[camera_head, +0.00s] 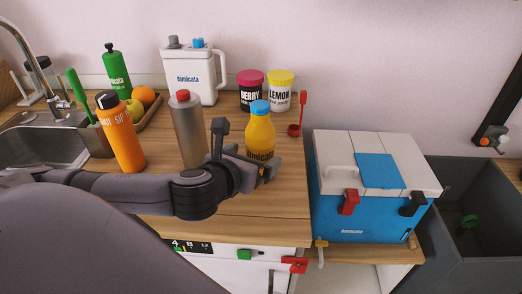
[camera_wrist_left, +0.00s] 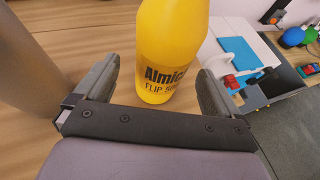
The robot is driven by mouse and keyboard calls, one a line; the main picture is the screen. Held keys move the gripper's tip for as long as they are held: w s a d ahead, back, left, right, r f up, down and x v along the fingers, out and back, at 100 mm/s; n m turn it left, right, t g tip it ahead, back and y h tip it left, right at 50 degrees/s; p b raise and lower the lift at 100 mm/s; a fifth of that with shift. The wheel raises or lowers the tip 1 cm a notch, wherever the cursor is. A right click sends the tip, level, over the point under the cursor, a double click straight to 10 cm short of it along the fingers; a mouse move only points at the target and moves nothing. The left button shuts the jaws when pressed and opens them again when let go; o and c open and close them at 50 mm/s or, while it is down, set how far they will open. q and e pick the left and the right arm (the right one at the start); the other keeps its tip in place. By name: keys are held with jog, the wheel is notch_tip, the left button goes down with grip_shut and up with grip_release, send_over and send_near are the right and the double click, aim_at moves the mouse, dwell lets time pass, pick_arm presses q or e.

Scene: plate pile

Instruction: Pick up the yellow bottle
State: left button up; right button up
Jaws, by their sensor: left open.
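The yellow bottle (camera_head: 260,134) with a blue cap stands upright on the wooden counter. In the head view my left gripper (camera_head: 248,160) is at its lower part, coming in from the left. In the left wrist view the yellow bottle (camera_wrist_left: 172,50) stands between the two fingers of the open left gripper (camera_wrist_left: 158,88). A gap shows on the left between finger and bottle; the right finger is close to the bottle, and I cannot tell whether it touches. My right gripper is not in view.
A grey bottle with a red cap (camera_head: 188,130) stands just left of the yellow bottle. An orange bottle (camera_head: 121,138) is farther left. Berry (camera_head: 250,92) and lemon (camera_head: 281,93) tubs stand behind. A blue-white cooler (camera_head: 345,210) is to the right. Some front counter (camera_head: 265,215) is bare.

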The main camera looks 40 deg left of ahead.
aim_at(260, 154)
pick_arm(q)
jog(key=shift+f+x, duration=0.15)
jog(key=shift+x, duration=1)
jog(key=shift+f+x, duration=0.15)
jog(key=shift+x, duration=0.95)
jog(key=shift+s+d+r, duration=0.1)
jog(key=c, duration=1.4)
jog(key=shift+c, duration=0.2)
jog(key=shift+r, duration=0.1)
